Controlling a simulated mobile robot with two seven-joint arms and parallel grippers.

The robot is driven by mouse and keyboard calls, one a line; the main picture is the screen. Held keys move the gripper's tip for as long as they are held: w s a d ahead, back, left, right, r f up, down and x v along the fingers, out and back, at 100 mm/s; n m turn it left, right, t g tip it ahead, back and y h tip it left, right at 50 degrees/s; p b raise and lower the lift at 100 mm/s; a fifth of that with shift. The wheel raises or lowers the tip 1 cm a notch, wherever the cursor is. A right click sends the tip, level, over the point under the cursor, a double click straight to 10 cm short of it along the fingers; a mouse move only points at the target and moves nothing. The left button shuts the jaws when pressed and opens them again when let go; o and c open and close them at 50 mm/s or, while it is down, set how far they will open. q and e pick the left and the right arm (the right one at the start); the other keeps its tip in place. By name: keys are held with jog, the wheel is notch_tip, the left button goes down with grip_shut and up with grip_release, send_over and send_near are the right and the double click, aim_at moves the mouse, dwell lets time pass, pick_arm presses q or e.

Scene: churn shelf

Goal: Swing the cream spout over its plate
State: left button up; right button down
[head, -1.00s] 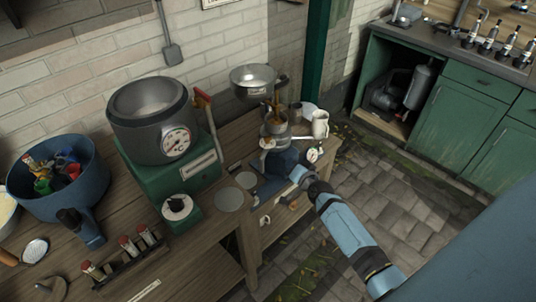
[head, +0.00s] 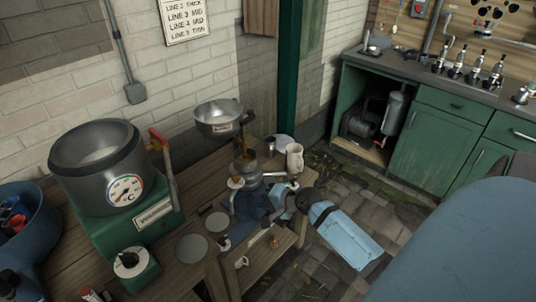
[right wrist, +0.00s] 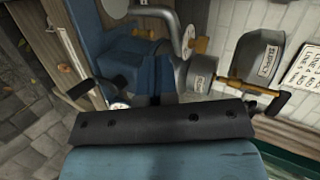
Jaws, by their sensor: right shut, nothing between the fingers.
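The separator has a blue base (head: 249,207), a grey middle and a wide metal bowl (head: 220,117) on top. One short spout (head: 236,183) sticks out on its left; a metal pipe (head: 274,175) runs out on its right. I cannot tell which is the cream spout. Two flat grey round plates (head: 191,248) (head: 217,222) lie on the bench left of the base. My right gripper (head: 283,204) is shut and empty, close to the base's right side; its fingertips are hard to make out. The right wrist view shows a curved metal pipe (right wrist: 183,32) beside the blue base (right wrist: 115,65). My left gripper is out of view.
A large grey pot (head: 97,165) with a dial stands on a green base at the left. A cream jug (head: 295,158) stands behind the separator's right side. A dark green post (head: 288,90) rises behind. Open paved floor lies to the right.

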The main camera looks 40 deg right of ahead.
aim_at(231, 200)
jog(key=r+x, duration=0.1)
jog(key=x, duration=0.7)
jog(key=shift+w, duration=0.55)
jog(key=shift+a+f, duration=0.15)
jog(key=shift+w+a+p, duration=0.1)
jog(key=shift+p, duration=0.2)
jog(key=w+a+m+h+p, duration=0.1)
jog(key=p, duration=0.1)
jog(key=w+r+m+h+p, duration=0.1)
jog(key=p, duration=0.2)
jog(key=shift+a+t, duration=0.3)
jog(key=shift+a, duration=0.1)
jog(key=w+a+m+h+p, duration=0.1)
jog(key=w+a+p, duration=0.1)
jog(key=w, duration=0.4)
jog(key=shift+f, duration=0.4)
jog(key=shift+w+r, duration=0.1)
jog(key=shift+r, duration=0.05)
